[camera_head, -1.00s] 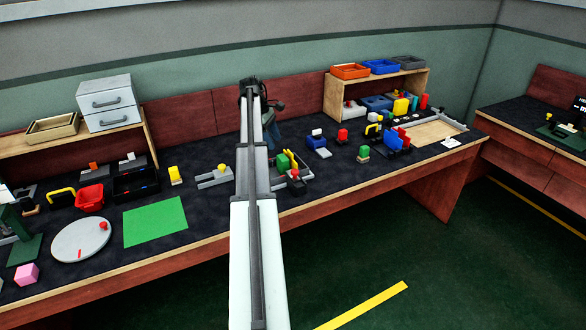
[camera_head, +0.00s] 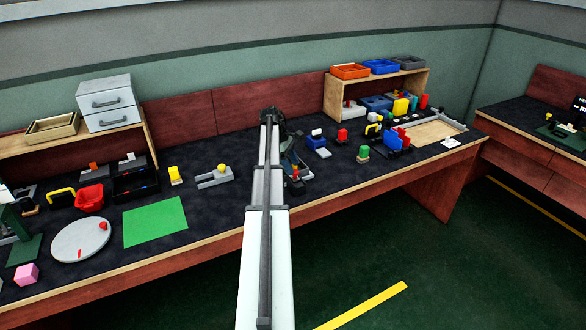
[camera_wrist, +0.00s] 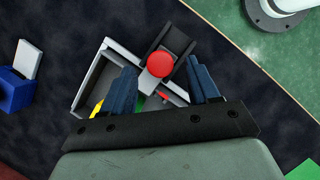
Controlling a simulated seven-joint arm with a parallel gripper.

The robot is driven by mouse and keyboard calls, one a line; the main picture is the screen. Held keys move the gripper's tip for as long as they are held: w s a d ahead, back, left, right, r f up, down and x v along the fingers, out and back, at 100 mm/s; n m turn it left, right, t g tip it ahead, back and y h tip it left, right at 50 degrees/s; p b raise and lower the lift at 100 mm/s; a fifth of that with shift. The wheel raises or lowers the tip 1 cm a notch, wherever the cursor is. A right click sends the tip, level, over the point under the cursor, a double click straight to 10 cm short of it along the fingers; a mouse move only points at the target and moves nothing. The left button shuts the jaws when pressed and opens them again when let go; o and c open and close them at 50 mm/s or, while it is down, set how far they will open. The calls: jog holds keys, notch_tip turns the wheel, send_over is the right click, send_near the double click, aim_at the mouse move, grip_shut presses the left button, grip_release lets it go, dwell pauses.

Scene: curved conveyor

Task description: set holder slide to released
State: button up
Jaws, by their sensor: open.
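The holder slide shows in the wrist view as a dark bar with a round red knob (camera_wrist: 160,64). The bar crosses one side of a light-grey holder frame (camera_wrist: 88,84). Green and yellow parts show inside the frame, partly hidden by my fingers. My gripper (camera_wrist: 162,72) is open above the holder, with one blue finger on each side of the knob; I cannot tell whether they touch it. In the head view the red knob (camera_head: 296,175) shows just right of my arm, which hides much of the holder.
A blue block with a white piece (camera_wrist: 16,88) lies left of the holder. A grey fixture with a yellow knob (camera_head: 215,178) stands left of my arm. A red-topped piece (camera_head: 342,136) and a green-topped piece (camera_head: 363,152) stand to the right. Dark bench surface surrounds the holder.

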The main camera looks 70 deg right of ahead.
jog(key=shift+x, duration=1)
grip_shut()
